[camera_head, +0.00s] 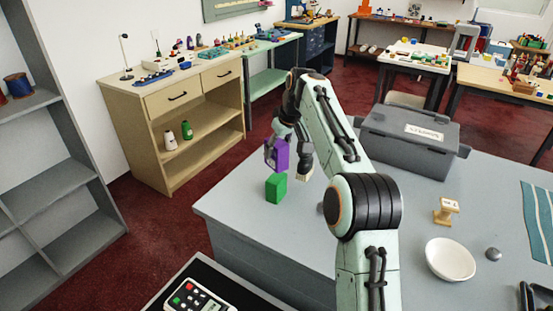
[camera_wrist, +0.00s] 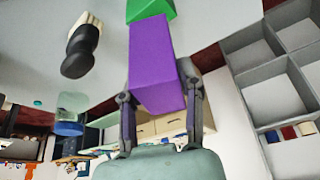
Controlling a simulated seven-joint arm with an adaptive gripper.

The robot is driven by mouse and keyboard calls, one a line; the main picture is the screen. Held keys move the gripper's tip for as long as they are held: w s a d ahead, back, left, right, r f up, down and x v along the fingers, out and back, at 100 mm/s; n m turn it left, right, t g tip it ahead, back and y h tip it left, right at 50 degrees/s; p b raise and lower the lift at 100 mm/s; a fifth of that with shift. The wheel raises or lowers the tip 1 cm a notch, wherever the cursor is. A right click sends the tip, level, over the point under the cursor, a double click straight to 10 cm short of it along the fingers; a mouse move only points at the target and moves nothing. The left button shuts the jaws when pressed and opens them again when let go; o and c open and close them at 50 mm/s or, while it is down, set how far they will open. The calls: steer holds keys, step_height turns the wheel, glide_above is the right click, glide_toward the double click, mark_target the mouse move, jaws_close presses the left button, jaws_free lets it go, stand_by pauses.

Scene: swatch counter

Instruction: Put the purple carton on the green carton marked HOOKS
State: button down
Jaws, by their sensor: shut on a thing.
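No HOOKS marking is readable. I cannot tell whether the two cartons touch.
A stamp with a dark handle (camera_wrist: 82,48) stands close beside the cartons. A lidded grey box (camera_head: 408,140), a wooden stand (camera_head: 446,210), a white bowl (camera_head: 450,259) and a grey ball (camera_head: 493,254) are further right. The table's front middle is clear.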

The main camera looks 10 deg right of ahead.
mark_target(277, 160)
steer(key=shift+w+f, duration=0.2)
steer(key=shift+f, duration=1.6)
steer(key=c, duration=0.7)
jaws_free()
steer(key=shift+f, duration=0.15)
